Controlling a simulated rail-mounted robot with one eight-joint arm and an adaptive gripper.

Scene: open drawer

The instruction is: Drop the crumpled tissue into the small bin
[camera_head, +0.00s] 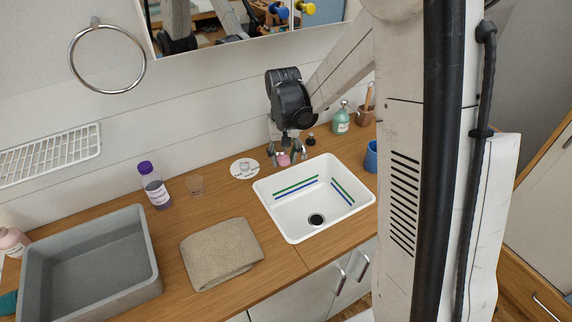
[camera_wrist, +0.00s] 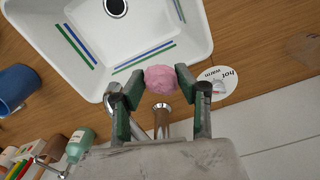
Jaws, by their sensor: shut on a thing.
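The crumpled tissue is a pink ball (camera_head: 283,160), also seen in the wrist view (camera_wrist: 160,79). My gripper (camera_head: 286,157) is shut on it, with a green-padded finger on each side in the wrist view (camera_wrist: 161,77). It holds the tissue by the back edge of the white sink, near the tap. A blue open-topped container (camera_head: 370,157) stands right of the sink, partly hidden by my column; it also shows in the wrist view (camera_wrist: 17,87). It may be the small bin, but I cannot tell for certain.
The white sink (camera_head: 277,214) has striped walls and a drain. A teal soap bottle (camera_head: 341,122) and brush cup stand behind.

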